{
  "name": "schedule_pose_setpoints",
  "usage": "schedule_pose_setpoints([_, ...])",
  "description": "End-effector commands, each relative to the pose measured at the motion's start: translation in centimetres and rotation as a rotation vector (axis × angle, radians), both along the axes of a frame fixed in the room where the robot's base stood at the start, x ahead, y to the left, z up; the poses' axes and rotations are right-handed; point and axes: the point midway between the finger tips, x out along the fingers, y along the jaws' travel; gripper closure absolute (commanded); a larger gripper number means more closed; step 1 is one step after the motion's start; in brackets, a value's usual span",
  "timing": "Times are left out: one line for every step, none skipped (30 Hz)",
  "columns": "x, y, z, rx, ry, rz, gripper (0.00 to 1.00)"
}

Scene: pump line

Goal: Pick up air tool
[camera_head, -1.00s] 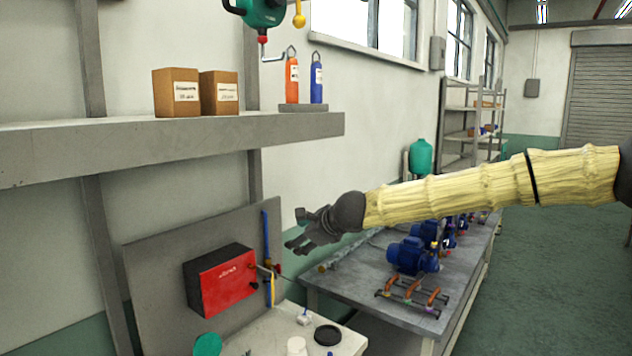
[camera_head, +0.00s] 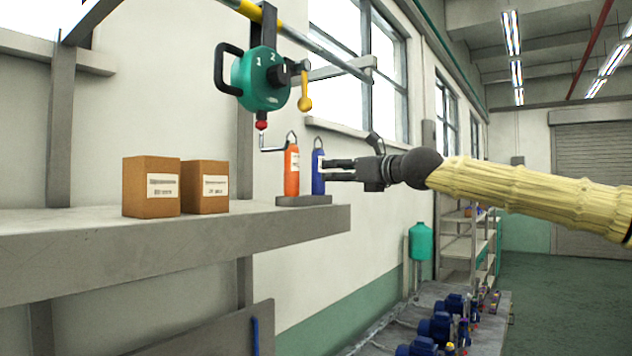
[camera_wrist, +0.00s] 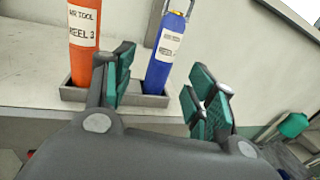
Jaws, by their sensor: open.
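An orange cylindrical tool (camera_head: 291,178) stands upright in a small grey tray (camera_head: 304,201) near the shelf's right end. In the wrist view the orange tool (camera_wrist: 83,45) has a label reading AIR TOOL and REEL 3; its first letter is cut short. A blue tool (camera_head: 317,184) with a metal loop on top stands upright to its right; in the wrist view the blue tool (camera_wrist: 162,58) has a label I cannot read fully. My gripper (camera_head: 330,169) is open and empty. Its fingers (camera_wrist: 160,92) point toward the blue tool, which shows between them; contact cannot be told.
Two cardboard boxes (camera_head: 176,187) stand left on the grey shelf (camera_head: 290,226). A green reel (camera_head: 262,78) with a hook hangs above the orange tool, close to it. Blue pumps (camera_head: 437,327) stand on a lower bench. The space right of the shelf end is open.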

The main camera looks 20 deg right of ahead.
Motion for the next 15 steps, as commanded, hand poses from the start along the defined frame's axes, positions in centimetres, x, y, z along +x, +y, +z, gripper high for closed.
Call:
schedule_pose_setpoints([1.2,0.4,0.0,-0.002,0.004,-0.001,0.44])
schedule_pose_setpoints([1.8,0.6,-0.1,-0.003,0.005,-0.001,0.44])
schedule_pose_setpoints([2.7,0.8,-0.3,-0.002,0.008,-0.002,0.44])
schedule_pose_setpoints([3.2,0.9,-0.5,-0.002,0.009,-0.002,0.44])
schedule_pose_setpoints([3.6,1.1,-0.6,-0.003,0.009,-0.001,0.44])
schedule_pose_setpoints([4.1,1.2,-0.8,-0.003,0.012,-0.002,0.44])
schedule_pose_setpoints([4.4,1.3,-1.0,-0.003,0.013,-0.002,0.44])
schedule_pose_setpoints([4.6,1.4,-1.0,-0.003,0.013,-0.001,0.44])
schedule_pose_setpoints([4.8,1.5,-1.1,-0.003,0.013,-0.001,0.44])
schedule_pose_setpoints([5.0,1.5,-1.1,-0.003,0.013,-0.001,0.44])
schedule_pose_setpoints([5.1,1.5,-1.0,-0.002,0.012,-0.001,0.44])
schedule_pose_setpoints([5.3,1.6,-1.0,-0.002,0.012,-0.001,0.44])
schedule_pose_setpoints([5.5,1.7,-0.9,-0.003,0.012,-0.001,0.44])
schedule_pose_setpoints([5.7,1.8,-0.8,-0.003,0.011,-0.001,0.44])
schedule_pose_setpoints([6.2,2.0,-0.9,-0.003,0.012,-0.001,0.44])
